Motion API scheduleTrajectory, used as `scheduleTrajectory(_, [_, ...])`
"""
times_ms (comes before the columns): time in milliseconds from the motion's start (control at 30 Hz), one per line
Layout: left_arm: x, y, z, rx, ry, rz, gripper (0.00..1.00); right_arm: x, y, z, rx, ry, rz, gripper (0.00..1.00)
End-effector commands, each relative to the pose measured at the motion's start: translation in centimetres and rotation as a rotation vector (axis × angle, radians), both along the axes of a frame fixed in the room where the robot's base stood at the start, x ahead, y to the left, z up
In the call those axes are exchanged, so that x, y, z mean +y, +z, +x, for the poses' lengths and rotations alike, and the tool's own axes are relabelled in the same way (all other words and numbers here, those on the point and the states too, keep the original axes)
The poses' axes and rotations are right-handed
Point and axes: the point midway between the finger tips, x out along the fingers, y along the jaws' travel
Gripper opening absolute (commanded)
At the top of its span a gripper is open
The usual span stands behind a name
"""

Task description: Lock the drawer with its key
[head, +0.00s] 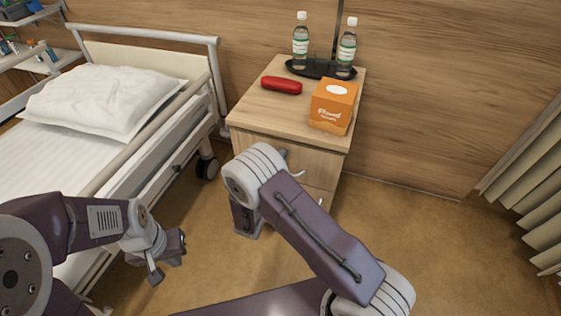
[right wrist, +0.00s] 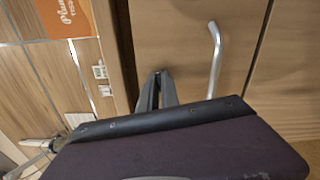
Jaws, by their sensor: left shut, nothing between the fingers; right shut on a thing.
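The bedside cabinet (head: 250,112) has a wooden drawer front (head: 312,167), partly hidden behind my right arm. In the right wrist view, the drawer front (right wrist: 180,45) is close, with a curved metal handle (right wrist: 215,62) beside my fingers. My right gripper (right wrist: 157,78) is shut, its tips at the drawer front near the panel's edge. The key between the tips is too small and covered to make out, and so is the lock. I cannot tell whether the key is inside the lock. My left gripper (head: 166,262) is shut and empty, beside the bed, away from the cabinet.
On the cabinet top are an orange tissue box (head: 333,106), a red case (head: 281,85) and a dark tray (head: 316,70) with two bottles. The bed (head: 50,165) stands at left, a curtain (head: 535,195) at right. The floor right of the cabinet is clear.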

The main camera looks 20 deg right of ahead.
Motion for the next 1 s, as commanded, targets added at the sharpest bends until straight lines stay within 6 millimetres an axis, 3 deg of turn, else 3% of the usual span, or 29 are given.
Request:
scheduleTrajectory(400, [0.0, -1.6, 0.0, 0.0, 0.0, 0.0, 0.0, 0.0, -0.2, 0.0, -0.103, 0.0, 0.155, 0.0])
scheduleTrajectory(1000, [0.0, -1.7, 0.0, 0.0, 0.0, 0.0, 0.0, 0.0, -0.1, 0.0, -0.12, -0.001, 0.181, 0.0])
